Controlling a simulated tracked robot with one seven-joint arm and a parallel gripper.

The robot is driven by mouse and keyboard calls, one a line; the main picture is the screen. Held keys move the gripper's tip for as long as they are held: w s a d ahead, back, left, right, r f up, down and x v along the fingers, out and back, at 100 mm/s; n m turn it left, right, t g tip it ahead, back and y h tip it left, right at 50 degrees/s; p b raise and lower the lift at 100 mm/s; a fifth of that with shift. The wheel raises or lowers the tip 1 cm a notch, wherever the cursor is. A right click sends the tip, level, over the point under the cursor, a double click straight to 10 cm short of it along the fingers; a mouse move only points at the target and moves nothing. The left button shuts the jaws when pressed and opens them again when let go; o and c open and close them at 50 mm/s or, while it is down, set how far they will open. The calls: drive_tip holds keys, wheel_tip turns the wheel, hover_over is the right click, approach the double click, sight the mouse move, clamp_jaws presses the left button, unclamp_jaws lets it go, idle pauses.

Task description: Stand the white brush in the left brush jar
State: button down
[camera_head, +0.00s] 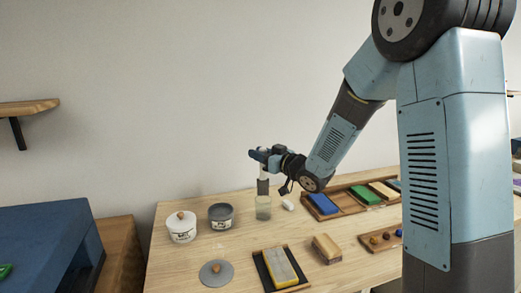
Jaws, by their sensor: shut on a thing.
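My gripper (265,158) is above the back of the wooden table and is shut on a white upright thing (264,172), which looks like the white brush. A grey part (263,187) shows below the white. A small see-through jar (263,209) stands on the table directly below it. The grey part's lower end is at about the jar's rim in this view; I cannot tell whether it is inside or behind. Only one see-through jar shows, so I cannot tell whether it is the left brush jar.
A grey lid (216,272), a sharpening-stone-like block (280,267), a wooden block (326,248) and a tray with coloured blocks (350,207) lie around.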

drive_tip(key=shift+f, duration=2.65)
drive_tip(key=c, duration=0.8)
unclamp_jaws()
drive_tip(key=shift+d, duration=0.1)
drive_tip(key=v, duration=1.3)
drive_tip(key=shift+s+d+f, duration=0.1)
drive_tip(key=shift+s+d, duration=0.15)
